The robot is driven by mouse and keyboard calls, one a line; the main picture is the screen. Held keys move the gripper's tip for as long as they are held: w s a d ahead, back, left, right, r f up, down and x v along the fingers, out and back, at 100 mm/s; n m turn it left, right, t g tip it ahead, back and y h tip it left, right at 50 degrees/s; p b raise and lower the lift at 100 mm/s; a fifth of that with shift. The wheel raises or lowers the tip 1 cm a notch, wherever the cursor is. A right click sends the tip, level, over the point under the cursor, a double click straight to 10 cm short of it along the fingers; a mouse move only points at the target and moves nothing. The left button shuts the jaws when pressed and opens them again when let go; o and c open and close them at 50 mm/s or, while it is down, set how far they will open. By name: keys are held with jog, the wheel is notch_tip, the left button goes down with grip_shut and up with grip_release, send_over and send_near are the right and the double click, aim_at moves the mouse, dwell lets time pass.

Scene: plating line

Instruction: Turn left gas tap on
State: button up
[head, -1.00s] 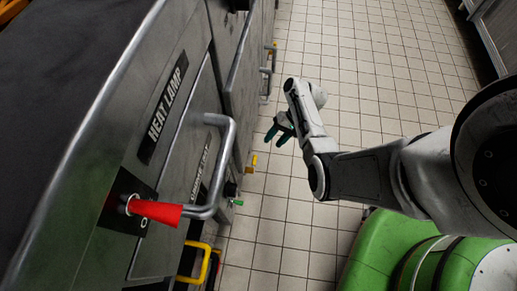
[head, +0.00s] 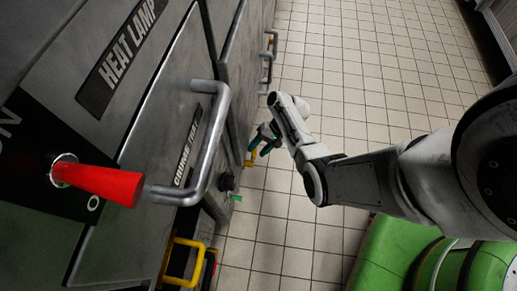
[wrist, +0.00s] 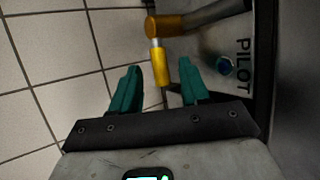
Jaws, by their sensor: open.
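My gripper (head: 265,140) is open and empty, with two teal fingers, beside the cabinet front in the head view. In the wrist view my gripper (wrist: 155,88) points at a yellow lever tap (wrist: 161,64) on a metal pipe. The tap's yellow end lies just beyond and between the fingertips, apart from them. In the head view a yellow tap (head: 250,160) shows just below my fingers, low on the cabinet. A green tap handle (head: 236,198) sits nearer, by a dark knob. I cannot tell from the frames which tap is the left one.
A red lever (head: 100,183) and a bar handle (head: 215,135) stick out from the cabinet front. A yellow handle (head: 184,262) is low at the bottom. Tiled floor (head: 350,70) is clear to the right.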

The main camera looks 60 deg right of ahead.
jog(key=shift+a+f, duration=0.1)
grip_shut()
dwell(0.5)
